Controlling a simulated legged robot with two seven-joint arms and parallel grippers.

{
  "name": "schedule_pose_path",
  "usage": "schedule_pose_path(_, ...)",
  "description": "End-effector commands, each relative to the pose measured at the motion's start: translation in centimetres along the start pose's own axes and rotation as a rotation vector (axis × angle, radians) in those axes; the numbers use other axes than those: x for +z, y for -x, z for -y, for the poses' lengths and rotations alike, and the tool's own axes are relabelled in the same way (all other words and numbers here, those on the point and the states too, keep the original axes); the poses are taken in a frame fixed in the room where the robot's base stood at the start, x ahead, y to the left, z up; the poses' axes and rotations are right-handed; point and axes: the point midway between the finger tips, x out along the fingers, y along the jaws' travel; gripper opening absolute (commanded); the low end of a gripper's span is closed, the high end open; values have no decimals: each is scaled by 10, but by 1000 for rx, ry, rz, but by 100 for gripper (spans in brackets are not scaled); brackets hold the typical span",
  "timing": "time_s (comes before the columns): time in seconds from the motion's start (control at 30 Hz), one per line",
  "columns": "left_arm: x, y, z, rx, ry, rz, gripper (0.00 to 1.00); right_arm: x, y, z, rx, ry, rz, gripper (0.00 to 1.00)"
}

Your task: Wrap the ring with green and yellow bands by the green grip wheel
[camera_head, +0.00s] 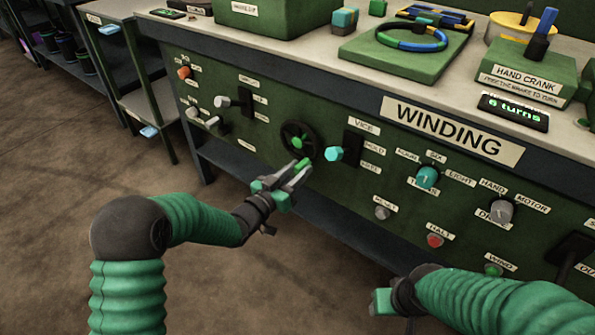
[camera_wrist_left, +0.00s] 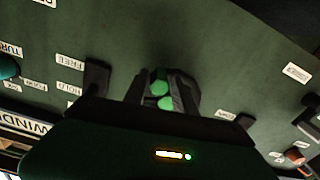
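The ring (camera_head: 412,38), with blue, green and yellow parts, lies on a green block on the bench top. A black wheel (camera_head: 298,140) with a green hub is mounted on the bench's front panel. Its green grip (camera_head: 302,164) sticks out at the lower edge. My left gripper (camera_head: 292,178) is at this grip, its fingers apart on either side. In the left wrist view the grip (camera_wrist_left: 166,103) shows between the fingers; contact is unclear. My right gripper (camera_head: 382,300) hangs low in front of the panel, its fingers mostly hidden.
A hand crank block (camera_head: 525,75) and a display (camera_head: 513,112) reading "6 turns" stand right of the ring. The floor on the left is clear.

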Motion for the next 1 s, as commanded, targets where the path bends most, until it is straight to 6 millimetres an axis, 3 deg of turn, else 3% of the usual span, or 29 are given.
schedule_pose_path(0.03,0,0,0,0,0,0,25,0,0,0,0,0,0,47)
schedule_pose_path(0.23,0,0,0,0,0,0,0,0,0,0,0,0,0,47)
schedule_pose_path(1.0,0,0,1,-1,0,0,0,0,0,0,0,0,0,47)
